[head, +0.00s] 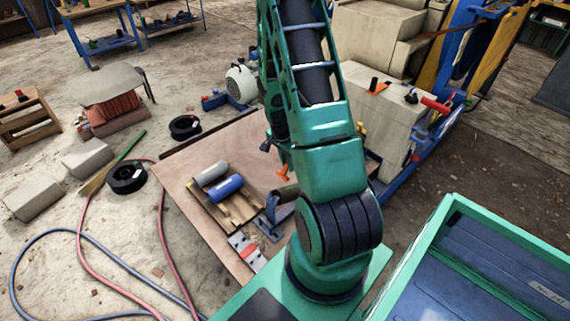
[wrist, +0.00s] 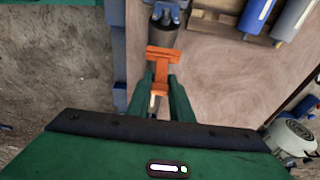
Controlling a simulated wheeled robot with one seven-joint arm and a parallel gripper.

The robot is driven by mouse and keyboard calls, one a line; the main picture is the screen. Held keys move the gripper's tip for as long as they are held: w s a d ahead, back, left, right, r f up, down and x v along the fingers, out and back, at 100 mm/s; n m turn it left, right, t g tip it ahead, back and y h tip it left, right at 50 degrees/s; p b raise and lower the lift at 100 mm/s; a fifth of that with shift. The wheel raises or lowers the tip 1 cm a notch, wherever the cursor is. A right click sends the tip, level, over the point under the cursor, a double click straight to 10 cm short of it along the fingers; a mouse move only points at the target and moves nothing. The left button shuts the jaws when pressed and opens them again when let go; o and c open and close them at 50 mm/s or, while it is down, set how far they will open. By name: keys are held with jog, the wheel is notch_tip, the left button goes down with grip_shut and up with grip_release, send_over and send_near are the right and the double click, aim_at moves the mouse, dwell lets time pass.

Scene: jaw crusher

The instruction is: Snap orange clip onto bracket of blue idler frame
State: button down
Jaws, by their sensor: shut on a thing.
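My gripper (wrist: 161,92) is shut on the orange clip (wrist: 163,62), which sticks out beyond the fingertips in the wrist view. The clip also shows in the head view (head: 283,174), held above the wooden board. The blue idler frame (head: 268,227) stands on the board's near right part, with a dark roller (head: 286,193) on it. In the wrist view the roller (wrist: 163,36) lies just beyond the clip, with a blue-grey bracket (wrist: 166,12) at its far end. I cannot tell whether clip and frame touch. My arm hides part of the frame in the head view.
A blue roller (head: 225,187) and a grey roller (head: 211,173) lie on a wooden rack on the board (head: 180,190). A pale block (head: 385,115) with tools stands to the right. Hoses and a black coil (head: 127,177) lie on the floor at left.

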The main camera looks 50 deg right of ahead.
aim_at(281, 175)
jog(key=shift+a, duration=0.1)
jog(key=shift+w+a+f, duration=0.1)
jog(key=shift+a+f, duration=0.35)
jog(key=shift+f, duration=0.4)
jog(key=shift+s+a+f, duration=0.1)
jog(key=shift+a+f, duration=0.35)
jog(key=shift+f, duration=0.35)
jog(key=shift+w+a+f, duration=0.1)
jog(key=shift+a+f, duration=0.35)
jog(key=shift+f, duration=0.4)
jog(key=shift+a+f, duration=0.5)
jog(key=shift+f, duration=0.4)
dwell(0.9)
jog(key=shift+d+r, duration=0.4)
jog(key=shift+r, duration=0.3)
jog(key=shift+a+f, duration=0.5)
jog(key=shift+f, duration=0.4)
dwell(1.4)
jog(key=c, duration=1.5)
grip_release()
